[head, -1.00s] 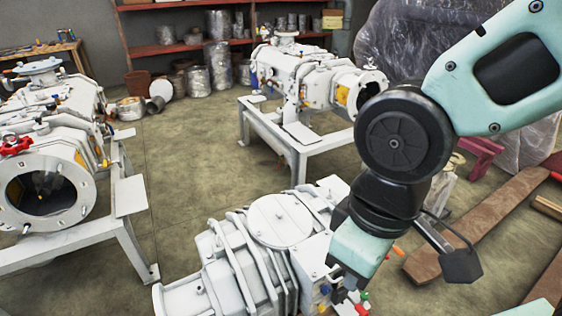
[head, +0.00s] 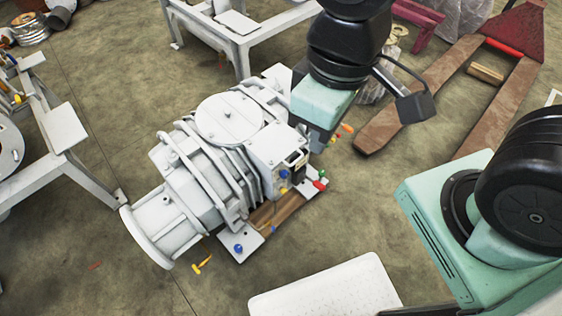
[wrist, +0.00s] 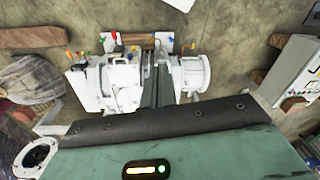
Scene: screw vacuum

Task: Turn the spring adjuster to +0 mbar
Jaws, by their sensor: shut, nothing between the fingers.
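A white vacuum pump (head: 228,118) stands on a wooden base on the floor in the head view, and it also shows in the wrist view (wrist: 125,86). Small coloured fittings, yellow, blue, red and green, sit at its right end near a white box-shaped housing (head: 277,158). I cannot tell which part is the spring adjuster, and no scale mark is readable. My gripper (wrist: 155,72) is shut and empty, its fingers pointing across the pump in the wrist view. In the head view my wrist is above the pump's back right corner; contact cannot be told.
A white panel (head: 325,290) lies in front. White metal stands are at the left (head: 75,165) and back (head: 240,45). A brown pallet-jack fork (head: 415,95) lies at the right. Small coloured pieces, including a yellow one (head: 203,264), lie on the floor.

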